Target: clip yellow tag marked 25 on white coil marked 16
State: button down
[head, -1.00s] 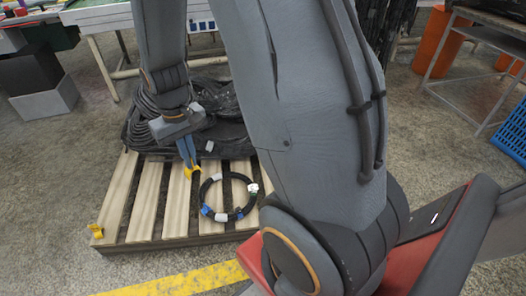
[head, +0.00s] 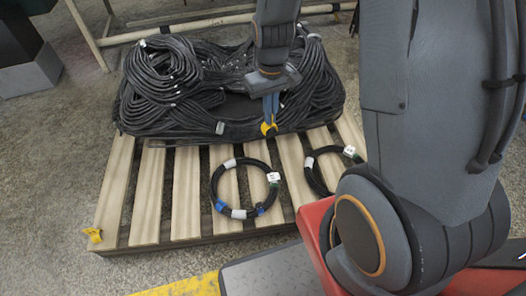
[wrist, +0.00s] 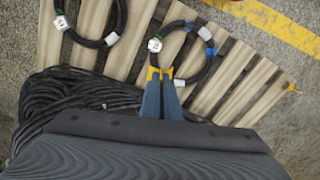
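A yellow tag (head: 94,235) lies at the pallet's front left corner; the wrist view shows it at the right (wrist: 292,88). Its number is unreadable. One black coil has only white bands visible (head: 312,178), with a white label (wrist: 62,22); my arm hides part of it in the head view. Another black coil (head: 214,183) has white and blue bands and a white label (wrist: 155,45). I cannot read the label numbers surely. My gripper (wrist: 160,74), with blue fingers and yellow tips, points down above the pallet beside the banded blue-and-white coil. Its tips are apart and empty.
The slatted wooden pallet (head: 146,190) carries a large heap of black hoses (head: 180,80) at its back. A pipe rail (head: 190,30) runs behind. A yellow floor line (head: 185,288) lies in front. The left floor (head: 50,150) is clear.

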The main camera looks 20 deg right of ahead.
jog(key=w+f+n+b, duration=0.2)
jog(key=f+b, duration=0.5)
jog(key=f, duration=0.5)
jog(key=w+f+n+b, duration=0.2)
jog(key=w+f+b, duration=0.3)
jog(key=f+b, duration=0.3)
notch_tip(320, 180, down, 4)
jog(key=shift+r, duration=0.15)
jog(key=shift+s+p, duration=0.15)
jog(key=shift+p, duration=0.35)
jog(key=shift+f, duration=1.9)
jog(key=shift+f+p, duration=0.15)
jog(key=shift+p, duration=0.15)
jog(key=shift+f, duration=0.75)
jog(key=shift+f+b, duration=0.3)
jog(key=shift+b, duration=0.05)
jog(key=shift+f, duration=0.7)
